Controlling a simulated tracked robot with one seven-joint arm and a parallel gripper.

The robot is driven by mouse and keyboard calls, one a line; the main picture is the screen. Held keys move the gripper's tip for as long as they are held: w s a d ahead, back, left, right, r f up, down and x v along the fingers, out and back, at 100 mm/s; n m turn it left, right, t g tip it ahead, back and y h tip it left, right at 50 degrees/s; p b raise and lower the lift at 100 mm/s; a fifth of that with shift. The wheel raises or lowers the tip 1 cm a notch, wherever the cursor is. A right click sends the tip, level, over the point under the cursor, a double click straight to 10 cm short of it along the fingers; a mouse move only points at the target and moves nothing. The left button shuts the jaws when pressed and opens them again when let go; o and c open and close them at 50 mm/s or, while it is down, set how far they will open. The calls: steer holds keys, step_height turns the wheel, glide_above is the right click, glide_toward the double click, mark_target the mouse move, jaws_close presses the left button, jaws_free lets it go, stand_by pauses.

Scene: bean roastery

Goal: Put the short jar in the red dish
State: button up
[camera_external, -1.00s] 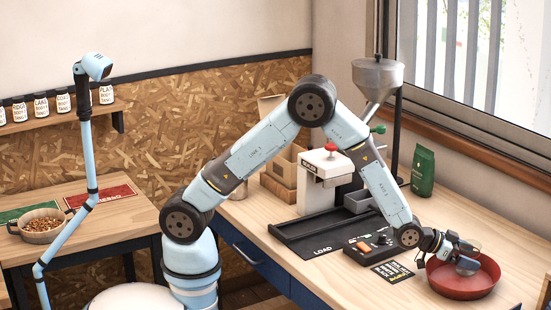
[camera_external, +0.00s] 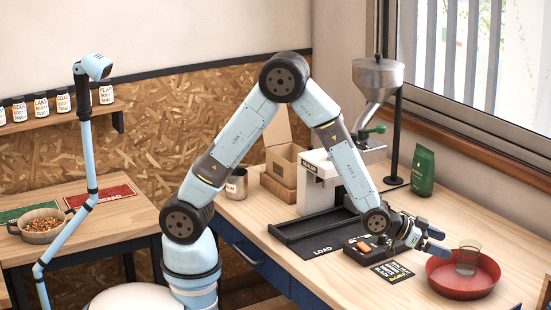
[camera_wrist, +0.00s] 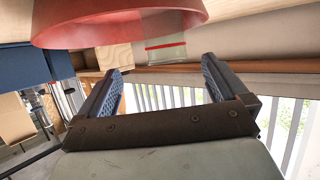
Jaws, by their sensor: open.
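The red dish (camera_external: 455,282) stands on the workbench at the right in the external view. A short clear jar (camera_external: 466,262) stands in it, looking upright. My gripper (camera_external: 446,243) is open and empty, to the left of the jar and apart from it, above the dish's left side. In the wrist view the red dish (camera_wrist: 120,28) shows at the top, with the clear jar (camera_wrist: 166,47) and its red band partly visible beyond its rim. There my gripper's two fingers (camera_wrist: 160,76) are spread with nothing between them.
A black control box (camera_external: 362,252) and a small dark card (camera_external: 392,272) lie left of the dish. A green bag (camera_external: 423,171) stands behind, near the window. The black LOAD tray (camera_external: 310,236) is further left. Bare bench lies between bag and dish.

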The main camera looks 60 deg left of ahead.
steer(key=shift+s+a+r, duration=0.3)
steer(key=shift+s+a, duration=0.1)
steer(key=shift+s, duration=0.1)
steer(key=s+a+r+n+g+y, duration=0.1)
steer(key=s+a+r, duration=0.1)
steer(key=a+r, duration=0.5)
steer(key=s+a+r+n+y, duration=0.15)
steer(key=a+r, duration=0.25)
steer(key=a, duration=0.7)
steer(key=s+a+r+n+g+y, duration=0.1)
steer(key=a+r+y, duration=0.1)
steer(key=a+r, duration=0.5)
steer(key=s+a+r+n+g+y, duration=0.2)
steer(key=s+a+n+g+y, duration=0.1)
steer(key=s+a, duration=1.8)
steer(key=s, duration=0.4)
steer(key=shift+s+a+r, duration=0.15)
steer(key=shift+s+a, duration=0.05)
steer(key=shift+a, duration=0.05)
steer(key=shift+n, duration=0.25)
